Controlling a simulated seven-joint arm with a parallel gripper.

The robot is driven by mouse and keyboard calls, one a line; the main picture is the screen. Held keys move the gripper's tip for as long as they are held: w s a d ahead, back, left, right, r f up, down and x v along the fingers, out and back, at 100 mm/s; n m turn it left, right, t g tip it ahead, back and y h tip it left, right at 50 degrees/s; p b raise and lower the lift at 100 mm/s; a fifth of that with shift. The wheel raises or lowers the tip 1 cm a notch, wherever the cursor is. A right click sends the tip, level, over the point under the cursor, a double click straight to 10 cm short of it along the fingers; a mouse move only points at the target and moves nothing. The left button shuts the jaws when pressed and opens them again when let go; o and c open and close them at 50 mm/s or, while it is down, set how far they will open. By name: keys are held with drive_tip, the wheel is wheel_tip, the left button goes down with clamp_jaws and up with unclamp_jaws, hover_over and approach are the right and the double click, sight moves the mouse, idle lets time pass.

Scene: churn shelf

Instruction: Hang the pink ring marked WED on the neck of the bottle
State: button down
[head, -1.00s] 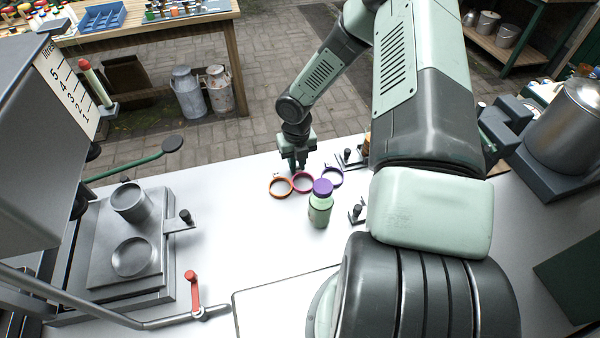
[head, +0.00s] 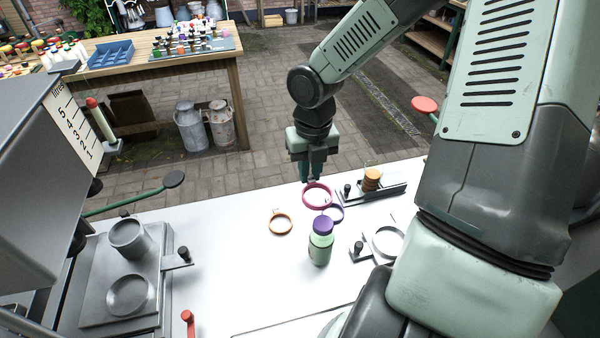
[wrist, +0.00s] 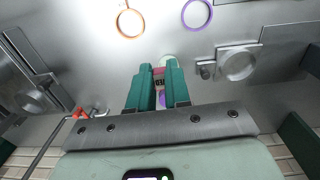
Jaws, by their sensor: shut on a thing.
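My gripper (head: 312,178) is shut on the pink ring (head: 317,203) and holds it above the white table, beyond the bottle. In the wrist view, my gripper (wrist: 156,84) has a pink tag with dark letters between its fingers; I cannot read the whole mark. The bottle (head: 319,256) is pale green with a purple top and stands upright on the table. In the head view the ring shows just above and behind the bottle's top, apart from it. In the wrist view the fingers hide most of the bottle.
An orange ring (head: 280,225) lies left of the bottle and a purple ring (head: 335,213) lies close behind it. Metal fixtures with black knobs (head: 358,247) stand to the right. The table's front middle is clear.

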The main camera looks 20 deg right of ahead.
drive_tip(key=shift+s+d+f, duration=0.1)
drive_tip(key=shift+s+f, duration=0.25)
drive_tip(key=shift+s, duration=0.3)
drive_tip(key=shift+s+d+f, duration=0.1)
drive_tip(key=shift+s+f, duration=0.2)
drive_tip(key=shift+s, duration=0.4)
drive_tip(key=shift+s+f, duration=0.35)
drive_tip(key=shift+s, duration=0.3)
drive_tip(key=shift+f, duration=0.15)
drive_tip(key=shift+f, duration=1.1)
drive_tip(key=shift+f, duration=0.15)
drive_tip(key=shift+f, duration=0.75)
drive_tip(key=shift+f, duration=0.5)
